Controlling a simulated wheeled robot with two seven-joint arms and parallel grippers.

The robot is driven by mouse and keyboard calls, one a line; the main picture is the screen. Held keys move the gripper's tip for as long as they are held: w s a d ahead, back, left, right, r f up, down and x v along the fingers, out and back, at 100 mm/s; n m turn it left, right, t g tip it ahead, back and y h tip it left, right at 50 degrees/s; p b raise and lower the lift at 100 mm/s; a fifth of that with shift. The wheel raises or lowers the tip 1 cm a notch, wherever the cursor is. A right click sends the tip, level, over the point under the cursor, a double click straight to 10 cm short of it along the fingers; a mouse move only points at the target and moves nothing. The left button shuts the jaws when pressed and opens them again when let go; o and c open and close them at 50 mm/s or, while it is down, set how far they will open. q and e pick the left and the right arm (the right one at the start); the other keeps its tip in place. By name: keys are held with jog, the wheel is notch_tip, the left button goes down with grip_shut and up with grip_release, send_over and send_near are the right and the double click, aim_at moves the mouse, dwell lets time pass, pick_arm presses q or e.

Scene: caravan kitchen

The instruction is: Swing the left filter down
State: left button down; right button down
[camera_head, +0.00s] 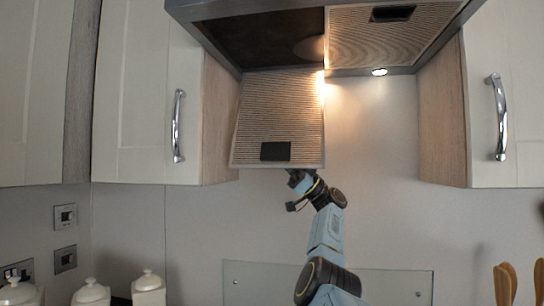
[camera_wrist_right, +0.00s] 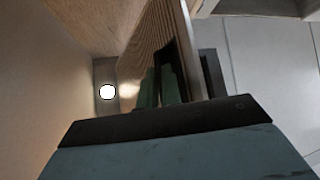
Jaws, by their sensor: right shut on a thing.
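The left filter (camera_head: 280,115), a ribbed metal mesh panel with a dark latch (camera_head: 275,151) near its lower edge, hangs down steeply from the range hood (camera_head: 216,14). The left opening above it is dark and bare. My right gripper (camera_head: 298,177) is at the panel's lower right edge, its fingertips partly hidden by the panel. In the right wrist view the ribbed filter (camera_wrist_right: 150,38) runs up from between the dark fingers of my right gripper (camera_wrist_right: 178,82), which is shut on it. My left gripper is not in view.
The right filter (camera_head: 385,38) sits flat in the hood beside a lit lamp (camera_head: 379,72). Wall cupboards with metal handles (camera_head: 178,126) (camera_head: 498,117) flank the hood. White jars (camera_head: 148,284) and wooden utensils (camera_head: 504,284) stand low.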

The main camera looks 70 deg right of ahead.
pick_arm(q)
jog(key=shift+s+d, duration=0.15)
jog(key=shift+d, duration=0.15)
pick_arm(e)
jog(key=shift+s+d+r, duration=0.15)
jog(key=shift+s+r, duration=0.1)
jog(key=shift+r, duration=0.1)
jog(key=c, duration=1.9)
grip_release()
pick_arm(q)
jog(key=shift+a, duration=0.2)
pick_arm(e)
jog(key=shift+w+a, duration=0.1)
jog(key=shift+a, duration=0.1)
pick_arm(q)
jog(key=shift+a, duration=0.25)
pick_arm(e)
jog(key=shift+d+f, duration=0.1)
jog(key=shift+f, duration=0.15)
